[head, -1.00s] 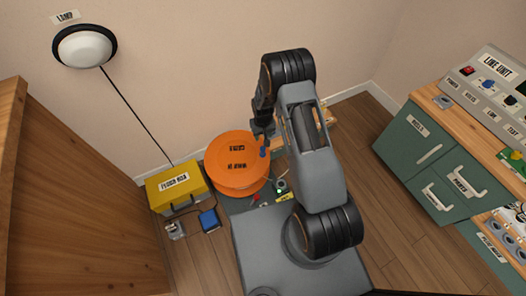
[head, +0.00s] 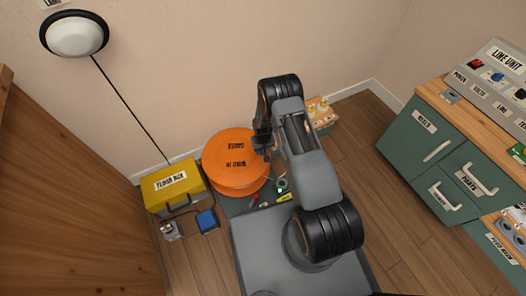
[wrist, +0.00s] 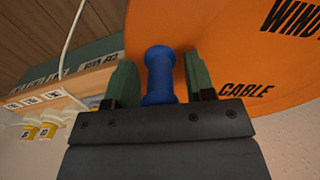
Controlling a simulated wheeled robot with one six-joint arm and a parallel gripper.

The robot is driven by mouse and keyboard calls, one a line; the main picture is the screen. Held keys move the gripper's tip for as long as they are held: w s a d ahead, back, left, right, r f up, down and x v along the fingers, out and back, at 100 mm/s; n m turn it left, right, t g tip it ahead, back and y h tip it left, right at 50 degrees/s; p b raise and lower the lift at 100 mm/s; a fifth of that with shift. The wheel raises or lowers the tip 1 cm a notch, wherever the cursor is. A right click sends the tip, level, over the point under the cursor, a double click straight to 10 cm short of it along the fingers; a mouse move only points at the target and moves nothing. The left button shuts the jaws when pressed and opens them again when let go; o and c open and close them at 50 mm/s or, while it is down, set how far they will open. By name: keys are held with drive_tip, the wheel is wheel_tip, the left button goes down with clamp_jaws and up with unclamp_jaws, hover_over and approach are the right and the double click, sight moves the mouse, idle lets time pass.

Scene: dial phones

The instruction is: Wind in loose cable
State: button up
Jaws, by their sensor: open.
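The orange cable drum (head: 228,176) stands on the floor by the wall, with black lettering on its top. In the wrist view the drum (wrist: 245,60) fills the right side, and part of its lettering reads "CABLE". A blue spool-shaped handle (wrist: 159,72) stands out from it. My gripper (wrist: 160,80) is open, with one green finger on each side of the handle; I cannot tell whether they touch it. In the head view my gripper (head: 262,146) is over the drum's right edge and mostly hides the handle. A thin pale cable (wrist: 72,38) runs at upper left in the wrist view.
A yellow floor box (head: 172,187) stands left of the drum, with a small blue box (head: 207,220) in front. A wooden block with yellow-capped parts (head: 320,112) is behind my arm. Green cabinets (head: 425,135) stand at right, with open floor between.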

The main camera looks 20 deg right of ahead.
drive_tip(key=shift+f, duration=0.25)
clamp_jaws()
idle(0.4)
